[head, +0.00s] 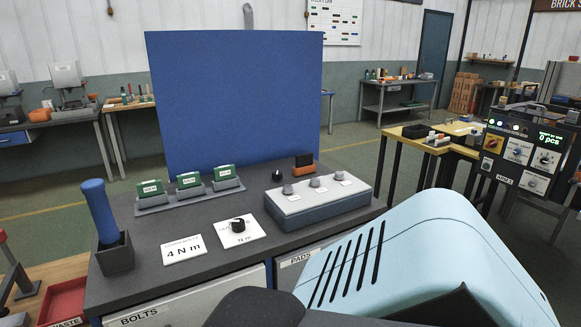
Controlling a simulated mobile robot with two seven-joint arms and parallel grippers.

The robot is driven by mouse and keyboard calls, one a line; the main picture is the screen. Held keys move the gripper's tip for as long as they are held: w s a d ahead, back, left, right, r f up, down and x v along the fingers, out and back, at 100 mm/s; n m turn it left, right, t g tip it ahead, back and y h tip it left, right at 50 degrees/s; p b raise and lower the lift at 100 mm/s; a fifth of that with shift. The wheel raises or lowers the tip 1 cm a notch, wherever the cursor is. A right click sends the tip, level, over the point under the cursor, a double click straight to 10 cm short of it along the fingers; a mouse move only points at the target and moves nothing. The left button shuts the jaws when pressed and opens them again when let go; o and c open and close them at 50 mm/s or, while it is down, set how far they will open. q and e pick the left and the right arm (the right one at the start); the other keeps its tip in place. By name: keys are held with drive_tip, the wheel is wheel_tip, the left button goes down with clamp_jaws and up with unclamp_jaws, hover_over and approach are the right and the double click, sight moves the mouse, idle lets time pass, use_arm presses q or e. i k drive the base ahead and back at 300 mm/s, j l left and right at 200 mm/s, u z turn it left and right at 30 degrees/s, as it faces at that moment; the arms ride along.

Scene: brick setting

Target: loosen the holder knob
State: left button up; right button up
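I cannot tell for sure which part is the holder knob. A black knob (238,225) sits on a white plate marked "N m" at the middle front of the dark grey bench. A smaller dark knob (277,175) stands farther back, left of an orange and black block (304,161). A blue-handled tool (99,211) stands slightly tilted in a dark square holder (115,255) at the bench's left end; no knob shows on that holder. Neither of my grippers is in view. A large light blue part and dark shapes, likely mine, cover the lower right.
A "4 N m" card (184,250) lies beside the knob plate. Several green-topped blocks stand in a grey rack (190,200). A grey box (318,199) with round knobs sits right. A blue panel (238,100) rises behind. A red waste bin (66,301) is lower left.

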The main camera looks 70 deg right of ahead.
sight(277, 176)
drive_tip(key=k+l, duration=0.15)
drive_tip(key=l, duration=0.25)
drive_tip(key=k+l, duration=0.2)
drive_tip(key=l, duration=0.15)
drive_tip(key=k+l, duration=0.15)
drive_tip(key=l, duration=0.25)
